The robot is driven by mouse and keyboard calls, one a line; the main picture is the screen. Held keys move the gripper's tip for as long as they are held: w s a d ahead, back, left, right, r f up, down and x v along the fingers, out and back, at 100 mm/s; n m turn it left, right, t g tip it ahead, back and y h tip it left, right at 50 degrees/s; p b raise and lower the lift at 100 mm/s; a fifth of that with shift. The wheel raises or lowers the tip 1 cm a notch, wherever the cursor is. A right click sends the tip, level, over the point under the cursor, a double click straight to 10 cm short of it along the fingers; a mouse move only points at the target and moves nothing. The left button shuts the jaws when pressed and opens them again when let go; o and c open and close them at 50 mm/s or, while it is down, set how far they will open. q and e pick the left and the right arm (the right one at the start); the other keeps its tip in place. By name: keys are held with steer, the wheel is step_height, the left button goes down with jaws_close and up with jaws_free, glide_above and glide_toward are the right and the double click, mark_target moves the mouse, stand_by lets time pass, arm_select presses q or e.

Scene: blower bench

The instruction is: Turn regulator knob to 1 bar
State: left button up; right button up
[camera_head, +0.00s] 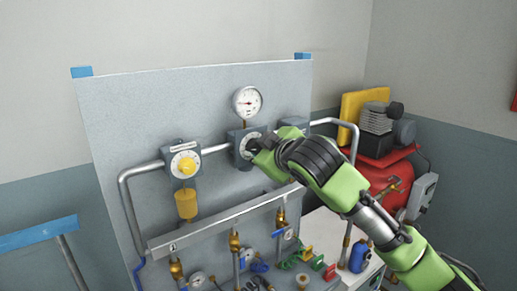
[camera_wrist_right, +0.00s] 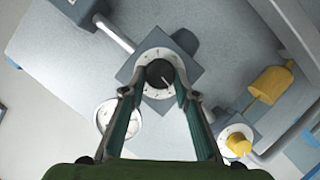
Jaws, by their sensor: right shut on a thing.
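The regulator is a grey box with a white dial (camera_head: 243,150) on the panel, right of the middle in the head view. In the right wrist view its black knob (camera_wrist_right: 160,74) sits in the middle of the white dial ring (camera_wrist_right: 157,92). My right gripper (camera_head: 258,150) is at the regulator and hides part of it. In the wrist view its two fingers (camera_wrist_right: 156,84) stand on either side of the knob, shut on it. A round pressure gauge (camera_head: 247,101) is above the regulator; its reading is too small to tell. My left gripper is not in view.
A yellow-knobbed unit (camera_head: 184,162) with a yellow cylinder (camera_head: 186,204) below it is on the panel (camera_head: 130,115) to the left. Pipes and a rail (camera_head: 225,222) with brass valves run below. A red compressor (camera_head: 385,168) stands at the right.

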steer(key=shift+f, duration=0.15)
steer(key=o, duration=1.1)
steer(key=v, duration=1.2)
